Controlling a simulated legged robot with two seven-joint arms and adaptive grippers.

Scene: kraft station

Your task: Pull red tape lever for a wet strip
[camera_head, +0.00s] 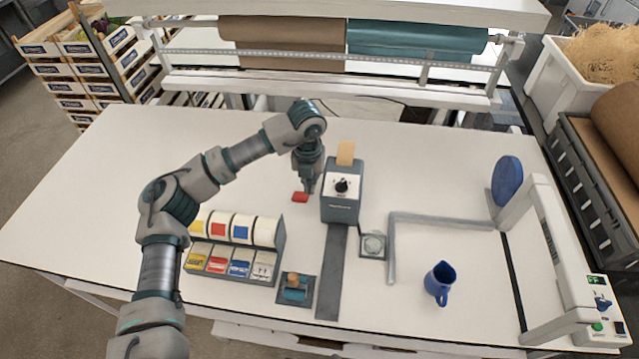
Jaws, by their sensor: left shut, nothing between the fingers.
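The tape dispenser (341,206) is a dark grey box with a black knob on its white top panel. A tan strip (345,153) sticks up at its back. The red lever (299,197) shows at the dispenser's left side, low over the table. My left gripper (308,188) points down at the lever, shut, with its fingertips beside or against the red end; I cannot tell if they touch. The lever's link to the dispenser is hidden behind the gripper. My right gripper is not in view.
The table's left part is clear.

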